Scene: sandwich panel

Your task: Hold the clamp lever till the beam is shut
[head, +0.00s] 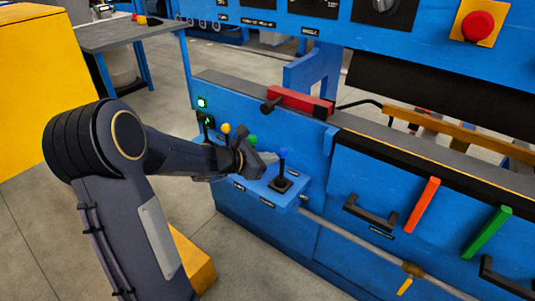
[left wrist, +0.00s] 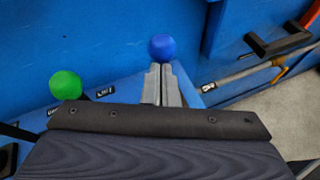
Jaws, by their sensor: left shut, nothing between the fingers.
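A lever with a blue ball knob (head: 283,152) stands on a small blue console (head: 262,190) on the front of the blue machine. Levers with a green knob (head: 252,140) and a yellow knob (head: 226,128) stand farther left on it. The labels are too small to read, so I cannot tell which is the clamp lever. My left gripper (head: 274,157) is shut and empty, its tips right at the blue knob. In the left wrist view the blue knob (left wrist: 162,47) sits just beyond the fingertips (left wrist: 160,70); I cannot tell if they touch. A dark beam (head: 430,95) spans the machine's upper right. My right gripper is not in view.
A green lamp (head: 202,102) glows left of the levers. Black handles (head: 370,214), an orange bar (head: 422,205) and a green bar (head: 487,232) are on the front panel. A red emergency button (head: 478,26) is at top right. Open floor lies at lower left.

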